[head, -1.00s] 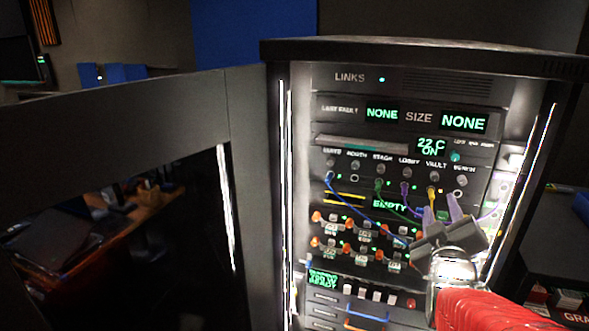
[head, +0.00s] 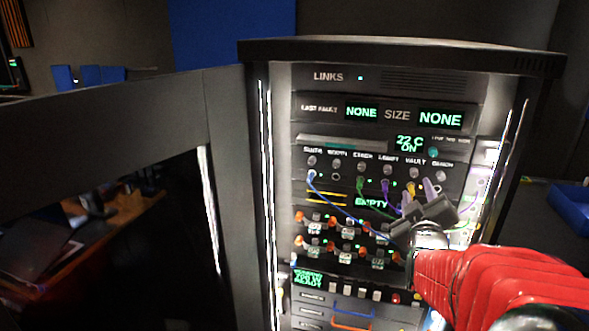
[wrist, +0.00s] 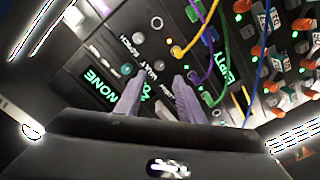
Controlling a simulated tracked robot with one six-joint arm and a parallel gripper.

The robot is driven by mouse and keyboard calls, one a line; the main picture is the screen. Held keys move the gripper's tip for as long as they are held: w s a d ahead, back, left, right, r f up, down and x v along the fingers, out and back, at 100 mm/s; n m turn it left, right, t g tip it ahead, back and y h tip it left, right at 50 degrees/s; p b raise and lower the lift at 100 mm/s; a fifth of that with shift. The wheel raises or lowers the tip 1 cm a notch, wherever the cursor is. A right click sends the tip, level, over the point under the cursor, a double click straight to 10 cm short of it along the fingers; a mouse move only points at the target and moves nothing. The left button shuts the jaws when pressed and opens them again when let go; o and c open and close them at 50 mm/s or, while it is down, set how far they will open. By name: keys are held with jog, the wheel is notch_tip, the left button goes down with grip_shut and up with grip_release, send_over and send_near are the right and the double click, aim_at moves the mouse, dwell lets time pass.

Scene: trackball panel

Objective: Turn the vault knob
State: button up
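The vault knob (head: 413,174) is a small silver knob under the VAULT label on the patch panel, above a yellow cable plug. My gripper (head: 418,190) is in front of the panel, its two pale purple fingers pointing up toward the VAULT column, with the tips just below the knob in the picture. In the wrist view, the fingers of my gripper (wrist: 158,80) are apart and nothing is held. The vault knob (wrist: 160,66) shows near the gap between the tips, beside the VAULT label. Whether the fingers touch it, I cannot tell.
A row of similar knobs, including the lobby knob (head: 387,172), runs to the left. Blue, green, purple and yellow cables (head: 345,203) hang below. Orange-ended switches (head: 300,217) sit lower. The open cabinet door (head: 225,150) stands at left; lit rails border the rack.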

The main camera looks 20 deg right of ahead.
aim_at(413, 175)
jog(key=shift+x, duration=4.15)
jog(key=shift+c, duration=0.4)
grip_shut()
